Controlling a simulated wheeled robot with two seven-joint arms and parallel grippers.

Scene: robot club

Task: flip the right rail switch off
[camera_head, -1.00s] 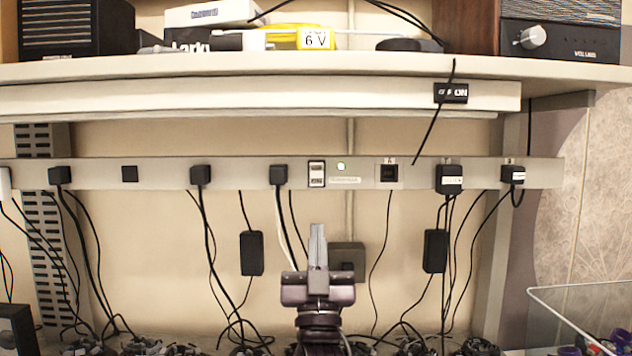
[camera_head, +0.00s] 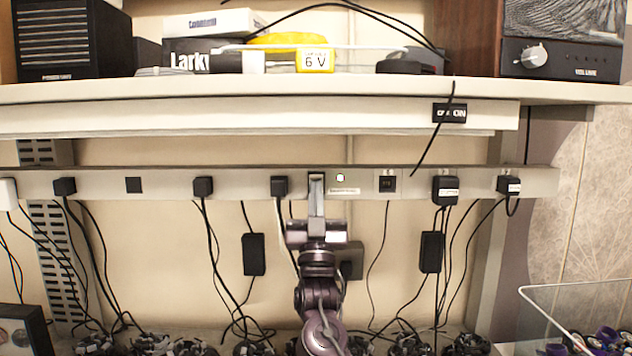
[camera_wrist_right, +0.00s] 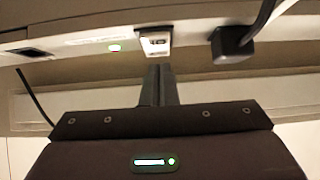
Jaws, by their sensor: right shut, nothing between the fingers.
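A long grey power rail (camera_head: 230,184) runs along the wall under the shelf. A small switch with pale faces sits mid-rail; in the head view it is mostly hidden behind my right gripper (camera_head: 316,182). In the right wrist view the switch (camera_wrist_right: 155,41) shows just beyond my shut fingers (camera_wrist_right: 158,70); I cannot tell whether they touch it. Its on or off position is too small to read. My right gripper is empty, fingers pointing up at the rail. My left gripper is not in view.
Black plugs (camera_head: 280,187) with hanging cables sit along the rail, one close left of my gripper. A dark socket (camera_head: 388,184) is to the right. A shelf (camera_head: 270,92) overhangs the rail, and a loose cable (camera_head: 433,140) hangs from it.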

